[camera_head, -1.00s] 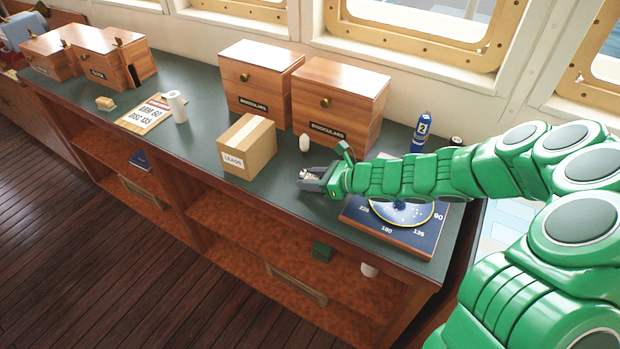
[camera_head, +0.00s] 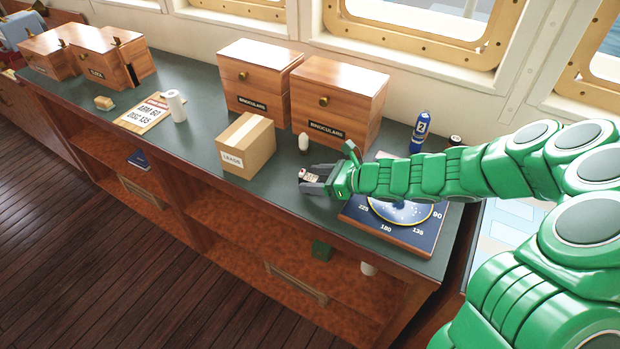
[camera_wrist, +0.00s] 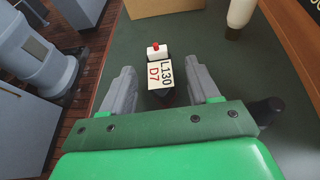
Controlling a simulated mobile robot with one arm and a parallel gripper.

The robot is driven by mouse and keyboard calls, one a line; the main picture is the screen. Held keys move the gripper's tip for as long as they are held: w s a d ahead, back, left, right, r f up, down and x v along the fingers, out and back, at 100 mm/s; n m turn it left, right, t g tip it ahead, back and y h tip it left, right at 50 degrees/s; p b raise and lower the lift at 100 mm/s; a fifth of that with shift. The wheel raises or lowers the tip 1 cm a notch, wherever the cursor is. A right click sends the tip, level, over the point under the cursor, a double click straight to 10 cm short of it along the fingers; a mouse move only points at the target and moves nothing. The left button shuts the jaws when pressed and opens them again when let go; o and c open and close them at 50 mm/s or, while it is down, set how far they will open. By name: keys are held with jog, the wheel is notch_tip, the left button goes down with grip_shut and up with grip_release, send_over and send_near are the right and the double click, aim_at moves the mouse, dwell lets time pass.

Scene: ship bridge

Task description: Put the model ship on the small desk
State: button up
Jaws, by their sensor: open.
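The model ship (camera_wrist: 162,75) looks like a small dark hull with a white block, a red top and a label reading L130 D7. It sits on the green counter top (camera_wrist: 125,70). In the wrist view it lies between the two grey fingers of my gripper (camera_wrist: 162,85), with a gap visible on each side. In the head view my gripper (camera_head: 314,180) is low over the counter, and the ship (camera_head: 310,176) shows only as a small pale patch between the fingers. My gripper is open. I cannot make out a small desk in these views.
A cardboard box (camera_head: 247,146) labelled LEADS stands left of my gripper. Wooden binoculars cabinets (camera_head: 335,105) and a small white item (camera_head: 303,143) stand behind. A blue compass board (camera_head: 400,238) lies under my arm. A blue bottle (camera_head: 419,132) stands behind it.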

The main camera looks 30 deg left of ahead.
jog(key=shift+s+v, duration=0.15)
jog(key=shift+v, duration=1.35)
jog(key=shift+s+v, duration=0.15)
jog(key=shift+v, duration=1.3)
jog(key=shift+r, duration=0.1)
